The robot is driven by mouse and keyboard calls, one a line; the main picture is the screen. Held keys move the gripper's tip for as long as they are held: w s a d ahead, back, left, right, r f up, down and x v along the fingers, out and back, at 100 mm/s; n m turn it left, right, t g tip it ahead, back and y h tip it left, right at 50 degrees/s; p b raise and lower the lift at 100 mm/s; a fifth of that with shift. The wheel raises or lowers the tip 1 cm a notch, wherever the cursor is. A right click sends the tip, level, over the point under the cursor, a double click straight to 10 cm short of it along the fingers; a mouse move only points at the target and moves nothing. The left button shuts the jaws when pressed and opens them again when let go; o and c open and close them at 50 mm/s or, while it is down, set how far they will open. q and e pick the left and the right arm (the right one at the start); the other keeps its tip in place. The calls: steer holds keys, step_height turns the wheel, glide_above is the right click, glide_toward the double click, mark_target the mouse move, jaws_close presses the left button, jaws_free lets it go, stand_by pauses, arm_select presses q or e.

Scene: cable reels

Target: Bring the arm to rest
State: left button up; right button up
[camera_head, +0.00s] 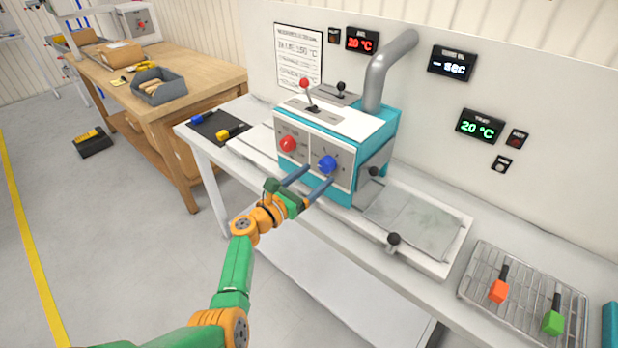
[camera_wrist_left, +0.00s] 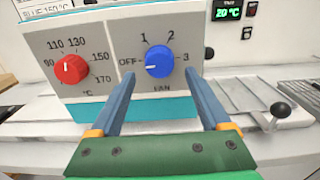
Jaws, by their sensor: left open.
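My left arm comes in from the lower left, green and orange. Its gripper (camera_head: 309,180) is open, with its two blue-grey fingers reaching toward the front panel of the teal and white machine (camera_head: 345,128). In the left wrist view the open fingers (camera_wrist_left: 163,95) stand on either side below the blue fan knob (camera_wrist_left: 159,64), with nothing held between them. The knob's white mark points left, toward OFF. My right gripper is not in view.
The machine stands on a white bench (camera_head: 300,210) against a wall with displays. A wire rack (camera_head: 480,285) with an orange and a green tool is at the right. A black-knobbed lever (camera_head: 393,239) sticks out right of the gripper.

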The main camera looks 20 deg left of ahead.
arm_select(q)
steer(key=v, duration=0.4)
steer(key=shift+s, duration=0.15)
steer(key=s+d+f+m+g+y+b, duration=0.15)
steer(key=s+f+m+g, duration=0.5)
steer(key=f, duration=0.85)
steer(key=s+d+f+m+g+y, duration=0.25)
steer(key=s+f+m, duration=0.55)
steer(key=f, duration=0.7)
steer(key=s+a+f+m+g, duration=0.1)
steer(key=s+f+m, duration=0.3)
steer(key=s, duration=0.6)
steer(key=s+a+f+m+g+y+b, duration=0.1)
steer(key=s+f+m+g, duration=0.2)
steer(key=s+m, duration=0.6)
steer(key=s+a+f+m+g+y+b, duration=0.1)
steer(key=s+f+m+g, duration=0.2)
steer(key=s+f+m, duration=0.3)
steer(key=s+m, duration=0.1)
steer(key=s, duration=0.4)
steer(key=shift+f, duration=0.3)
steer(key=shift+s, duration=0.1)
